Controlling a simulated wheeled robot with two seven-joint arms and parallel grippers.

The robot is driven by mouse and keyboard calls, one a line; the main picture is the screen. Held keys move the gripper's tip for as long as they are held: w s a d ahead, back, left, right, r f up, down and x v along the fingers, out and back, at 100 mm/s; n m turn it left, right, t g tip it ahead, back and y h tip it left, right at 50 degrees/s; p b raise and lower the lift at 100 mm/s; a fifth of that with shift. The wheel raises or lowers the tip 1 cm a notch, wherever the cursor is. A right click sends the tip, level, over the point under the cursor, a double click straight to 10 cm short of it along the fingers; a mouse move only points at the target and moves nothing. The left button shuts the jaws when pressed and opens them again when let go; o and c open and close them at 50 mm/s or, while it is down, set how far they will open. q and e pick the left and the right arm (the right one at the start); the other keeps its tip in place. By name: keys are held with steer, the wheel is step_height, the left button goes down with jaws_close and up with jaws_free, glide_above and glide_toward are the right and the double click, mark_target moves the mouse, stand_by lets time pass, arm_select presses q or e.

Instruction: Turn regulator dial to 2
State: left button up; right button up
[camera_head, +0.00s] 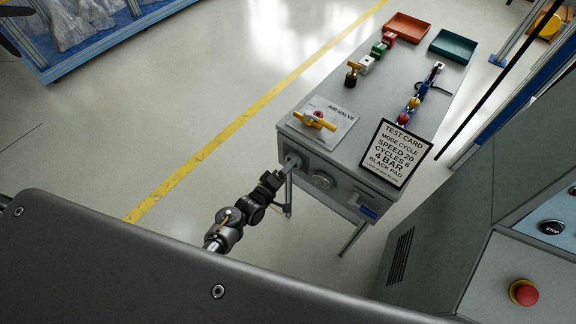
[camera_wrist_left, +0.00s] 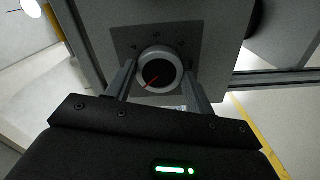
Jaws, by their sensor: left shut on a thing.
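The regulator dial (camera_wrist_left: 160,72) is a round knob with a dark face, a pale rim and a red pointer line toward the lower left of the wrist view. My right gripper is not in view.
A round gauge (camera_head: 322,180) is to the right on the bench front. On the grey bench (camera_head: 345,155) are a yellow-handled air valve (camera_head: 315,121), a test card (camera_head: 398,152), small parts, a red tray (camera_head: 407,27) and a green tray (camera_head: 453,46). A grey console (camera_head: 440,265) stands at right.

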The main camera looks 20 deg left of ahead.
arm_select(q)
steer(key=shift+n, duration=0.6)
steer(key=o, duration=1)
steer(key=shift+c, duration=0.2)
steer(key=v, duration=1)
steer(key=shift+s+a, duration=0.15)
steer(key=shift+s, duration=0.2)
